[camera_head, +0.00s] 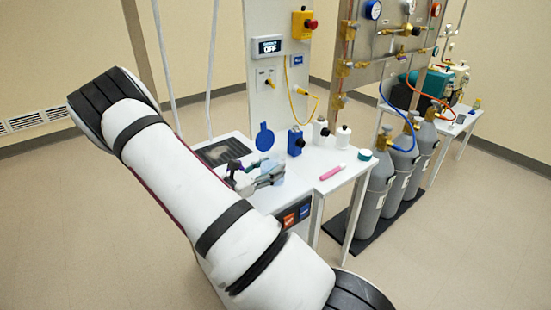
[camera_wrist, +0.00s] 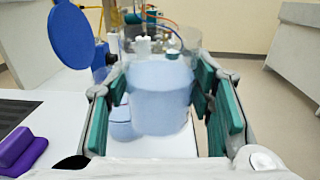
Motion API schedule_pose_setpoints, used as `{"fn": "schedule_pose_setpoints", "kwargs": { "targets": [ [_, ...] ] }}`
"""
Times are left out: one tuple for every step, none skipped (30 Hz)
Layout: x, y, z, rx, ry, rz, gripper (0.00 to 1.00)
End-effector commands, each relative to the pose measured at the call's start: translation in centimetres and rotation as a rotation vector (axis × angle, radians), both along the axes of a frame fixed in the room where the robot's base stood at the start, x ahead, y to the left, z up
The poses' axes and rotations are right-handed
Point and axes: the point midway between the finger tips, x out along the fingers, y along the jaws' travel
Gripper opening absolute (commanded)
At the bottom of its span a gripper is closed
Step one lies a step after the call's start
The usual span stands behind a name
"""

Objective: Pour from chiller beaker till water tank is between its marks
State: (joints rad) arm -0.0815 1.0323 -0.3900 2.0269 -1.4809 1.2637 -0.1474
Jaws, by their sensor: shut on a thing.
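My gripper (camera_wrist: 162,100) is shut on a clear beaker (camera_wrist: 160,72) holding pale blue liquid. The beaker looks roughly upright between the green finger pads. In the head view my gripper (camera_head: 258,176) is over the white bench, small, and the beaker cannot be made out clearly. A blue round vessel or liquid surface (camera_wrist: 121,123) shows low behind the beaker's left side; I cannot tell whether it is the water tank. No level marks can be read. A blue round disc (camera_wrist: 68,35), perhaps a raised lid, stands left of the beaker and also shows in the head view (camera_head: 265,137).
The white bench (camera_head: 300,182) carries a dark panel (camera_head: 217,153), a blue box (camera_head: 295,141), a white bottle (camera_head: 343,138), a teal-lidded jar (camera_head: 365,155) and a pink object (camera_head: 332,173). A purple block (camera_wrist: 20,150) is near my gripper. Grey cylinders (camera_head: 380,190) stand right.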

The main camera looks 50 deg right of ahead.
Motion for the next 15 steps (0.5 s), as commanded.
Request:
{"fn": "schedule_pose_setpoints", "kwargs": {
  "targets": [
    [-0.9, -1.0, 0.1, 0.000, -0.004, -0.044, 0.16],
    [-1.5, -1.5, 0.1, 0.002, -0.004, -0.068, 0.16],
    [-2.1, -2.1, 0.1, 0.003, -0.006, -0.098, 0.16],
    [-2.4, -2.5, 0.2, 0.005, -0.007, -0.117, 0.16],
    [-2.9, -2.9, 0.1, 0.007, -0.008, -0.138, 0.16],
    [-3.3, -3.3, 0.1, 0.007, -0.008, -0.159, 0.16],
    [-3.7, -3.6, 0.1, 0.008, -0.009, -0.175, 0.16],
    [-3.9, -3.9, 0.1, 0.009, -0.009, -0.189, 0.16],
    [-4.3, -4.2, 0.1, 0.010, -0.010, -0.203, 0.16],
    [-4.5, -4.3, 0.1, 0.012, -0.011, -0.213, 0.16],
    [-4.7, -4.5, 0.1, 0.012, -0.012, -0.221, 0.16],
    [-4.8, -4.6, 0.1, 0.013, -0.012, -0.229, 0.16],
    [-4.9, -4.7, 0.1, 0.013, -0.011, -0.232, 0.16],
    [-4.9, -4.7, 0.1, 0.014, -0.012, -0.235, 0.16],
    [-5.0, -4.7, 0.1, 0.014, -0.012, -0.237, 0.16]
  ]
}}
